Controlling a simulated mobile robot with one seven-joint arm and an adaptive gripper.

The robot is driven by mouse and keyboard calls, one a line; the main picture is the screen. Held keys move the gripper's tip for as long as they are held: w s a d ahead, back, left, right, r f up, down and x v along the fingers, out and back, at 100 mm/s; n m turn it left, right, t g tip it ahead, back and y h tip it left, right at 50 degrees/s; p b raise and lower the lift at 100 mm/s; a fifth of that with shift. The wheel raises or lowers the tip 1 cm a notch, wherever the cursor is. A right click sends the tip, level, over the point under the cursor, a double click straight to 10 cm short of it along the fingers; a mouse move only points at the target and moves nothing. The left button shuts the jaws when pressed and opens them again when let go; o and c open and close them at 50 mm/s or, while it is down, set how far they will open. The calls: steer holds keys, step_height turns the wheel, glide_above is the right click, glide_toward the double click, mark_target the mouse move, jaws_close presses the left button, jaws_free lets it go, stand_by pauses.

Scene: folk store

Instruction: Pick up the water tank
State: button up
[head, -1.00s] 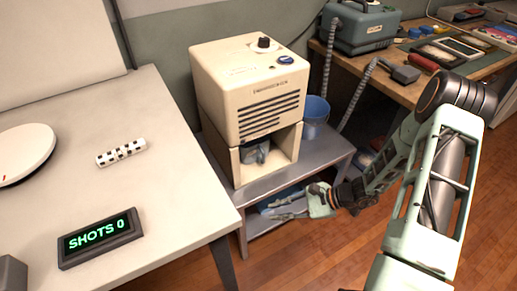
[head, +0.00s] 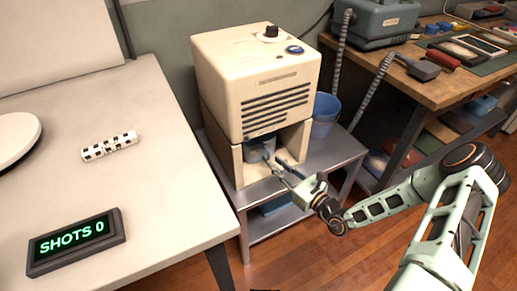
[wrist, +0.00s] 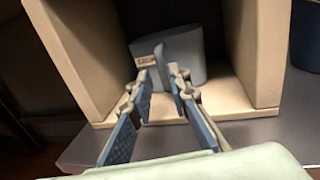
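The water tank (head: 260,148) is a grey-blue container with a handle, standing in the open niche under the cream machine (head: 255,80). In the wrist view the tank (wrist: 190,58) stands upright, with a small label at its left and its handle facing me. My gripper (head: 279,170) is at the mouth of the niche. In the wrist view my gripper (wrist: 161,82) is open, its two blue fingers apart, with the handle seen between or just beyond the tips. Contact with the handle cannot be told. My fingers partly cover the tank in the head view.
The niche's side walls and floor (wrist: 225,98) closely frame the tank. The machine stands on a grey metal table (head: 335,150), with a blue bucket (head: 325,112) to the right. A white table (head: 170,190) with a "SHOTS 0" display (head: 75,243) is at left. A wooden workbench (head: 445,88) is at right.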

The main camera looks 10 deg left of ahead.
mark_target(268, 154)
steer(key=b+x, duration=0.1)
steer(key=x, duration=0.1)
steer(key=b+x, duration=0.1)
steer(key=x, duration=0.2)
steer(key=shift+w+r, duration=0.15)
steer(key=shift+r, duration=0.1)
steer(key=shift+c, duration=0.4)
jaws_close()
